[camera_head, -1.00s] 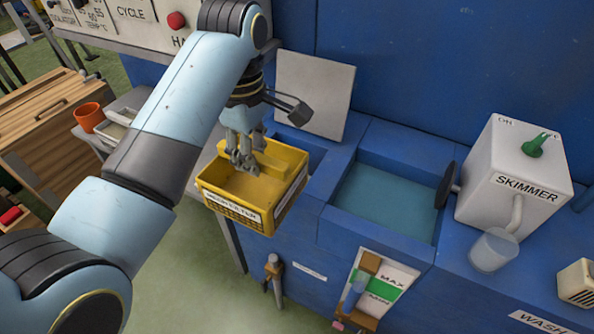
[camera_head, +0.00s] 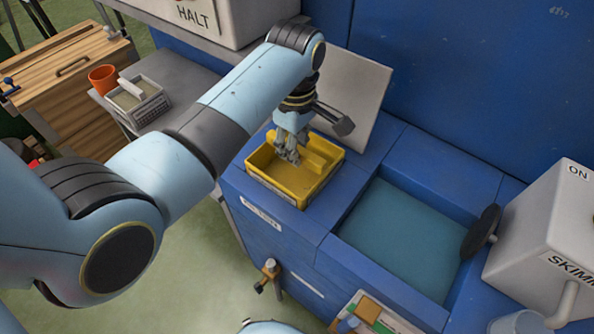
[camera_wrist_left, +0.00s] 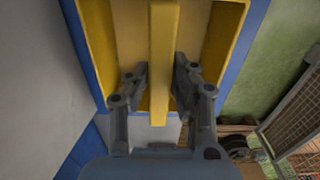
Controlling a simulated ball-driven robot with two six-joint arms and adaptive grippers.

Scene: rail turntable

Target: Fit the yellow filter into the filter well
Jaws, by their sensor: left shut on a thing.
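The yellow filter (camera_head: 328,180) is an open box with a raised bar across its middle. It sits level at the opening of the filter well in the blue machine top (camera_head: 236,185); only the upper part of its sides shows. The well itself is hidden beneath it, so I cannot tell whether the filter is fully down. My left gripper (camera_head: 288,150) is shut on the filter's bar. In the left wrist view the fingers (camera_wrist_left: 160,90) lie on both sides of the yellow bar (camera_wrist_left: 163,45). My right gripper is not in view.
A grey lid (camera_head: 352,105) stands open behind the filter. A tank of blue-green liquid (camera_head: 400,240) lies to the right, with the white skimmer box (camera_head: 545,235) beyond it. An orange cup (camera_head: 103,79) and a grey bin (camera_head: 138,105) stand on a side shelf at left.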

